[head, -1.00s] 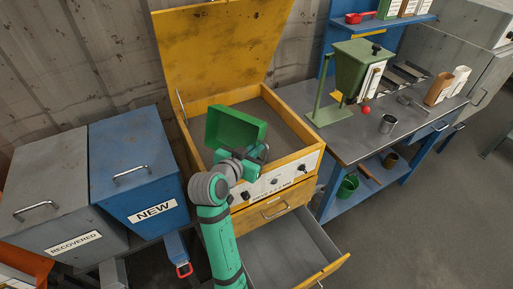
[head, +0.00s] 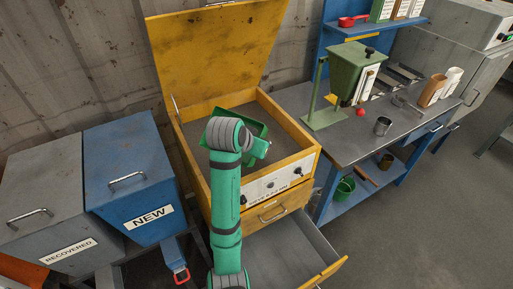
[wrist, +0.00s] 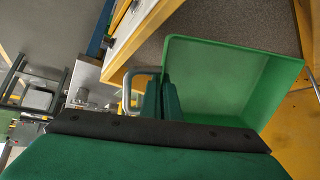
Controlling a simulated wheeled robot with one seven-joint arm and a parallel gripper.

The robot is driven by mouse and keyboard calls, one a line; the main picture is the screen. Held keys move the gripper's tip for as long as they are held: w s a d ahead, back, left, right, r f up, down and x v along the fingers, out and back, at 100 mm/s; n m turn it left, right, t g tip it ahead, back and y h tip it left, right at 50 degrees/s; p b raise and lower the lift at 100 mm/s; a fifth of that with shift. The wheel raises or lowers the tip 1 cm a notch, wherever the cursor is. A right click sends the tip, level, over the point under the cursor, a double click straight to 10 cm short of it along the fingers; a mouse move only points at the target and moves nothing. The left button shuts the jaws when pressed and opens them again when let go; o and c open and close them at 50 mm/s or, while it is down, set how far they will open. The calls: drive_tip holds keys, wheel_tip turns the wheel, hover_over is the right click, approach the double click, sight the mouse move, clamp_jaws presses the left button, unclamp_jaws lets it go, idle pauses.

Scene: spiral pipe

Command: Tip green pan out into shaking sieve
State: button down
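The shaking sieve is a yellow box (head: 298,133) with its lid (head: 215,55) raised and a grey mesh bed inside. The green pan (head: 256,127) is over the sieve bed in the head view, partly hidden behind my arm. In the wrist view the pan (wrist: 235,80) shows its open inside, with no contents visible there. My gripper (wrist: 162,100) is shut on the pan's grey loop handle (wrist: 128,90). It also shows in the head view (head: 259,149), near the sieve's front wall. The grey mesh (wrist: 220,25) shows beyond the pan's rim.
A blue NEW bin (head: 130,170) and a grey RECOVERED bin (head: 45,200) stand at left. An open drawer (head: 290,255) juts out below the sieve.

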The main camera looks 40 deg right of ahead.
drive_tip(key=shift+w+d+f+y, duration=0.1)
drive_tip(key=shift+d+f+y, duration=0.05)
drive_tip(key=shift+y, duration=0.65)
drive_tip(key=shift+f+g+y, duration=0.3)
drive_tip(key=shift+y, duration=0.4)
drive_tip(key=shift+d+f+g+y, duration=0.2)
drive_tip(key=shift+f+g+y, duration=0.45)
drive_tip(key=shift+y, duration=0.65)
drive_tip(key=shift+d, duration=0.1)
drive_tip(key=shift+w+d+r+y, duration=0.25)
drive_tip(key=shift+d+r+y, duration=0.45)
drive_tip(key=shift+y, duration=0.3)
